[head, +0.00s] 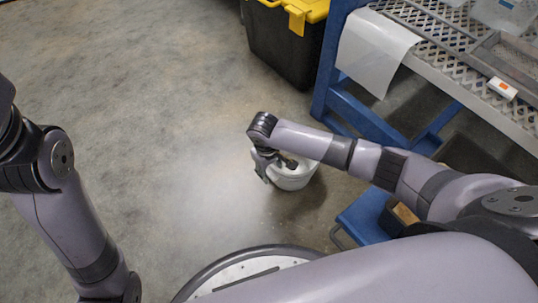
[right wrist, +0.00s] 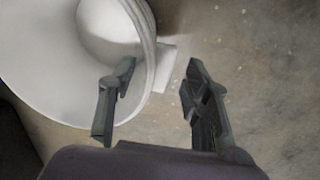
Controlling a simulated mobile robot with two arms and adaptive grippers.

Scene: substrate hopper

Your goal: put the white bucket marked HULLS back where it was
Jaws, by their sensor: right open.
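The white bucket (head: 294,180) stands on the concrete floor near the picture's middle, partly covered by my right arm. No HULLS marking is readable. My right gripper (head: 268,169) is at the bucket's left rim, pointing down. In the right wrist view the bucket (right wrist: 45,50) fills the upper left, with a pale rounded shape inside. There my right gripper (right wrist: 160,68) is open. One finger overlaps the bucket's inner side and the other is outside, so the rim lies between them. I cannot tell whether either finger touches it. My left arm shows at the left, but its gripper is out of frame.
A blue-framed rack (head: 332,95) with a perforated metal deck stands at the upper right. A black tote with a yellow lid (head: 288,8) is at the top. A blue step (head: 362,218) is right of the bucket. The floor at left is clear.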

